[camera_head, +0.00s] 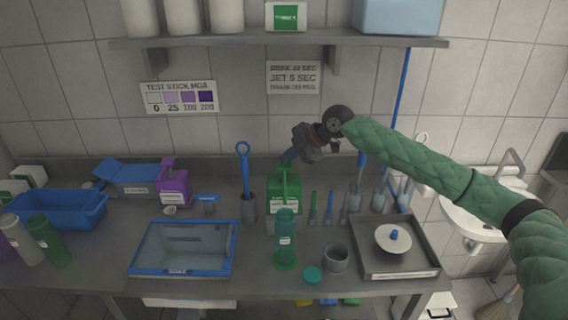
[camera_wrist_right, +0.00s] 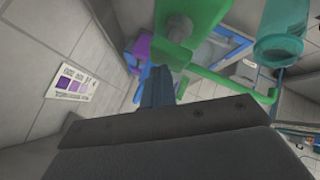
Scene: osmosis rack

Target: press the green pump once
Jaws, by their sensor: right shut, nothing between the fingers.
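The green pump (camera_head: 284,190) is a green container with a white label and a pump top, standing on the counter near the middle. It also shows large at the top of the right wrist view (camera_wrist_right: 200,22), with a green bar beside my fingers. My right gripper (camera_head: 287,158) is shut and empty, its fingertips pointing down beside and slightly above the pump top. In the right wrist view the closed blue-grey fingers (camera_wrist_right: 158,88) reach toward the green parts. I cannot tell whether they touch. My left gripper is not in view.
A purple pump bottle (camera_head: 173,187) stands to the left, behind a blue-rimmed tray (camera_head: 231,262). A teal bottle (camera_head: 286,240) stands in front of the green pump. Several brushes and a blue-handled tool (camera_head: 244,180) are close by. A shelf (camera_head: 280,42) hangs above.

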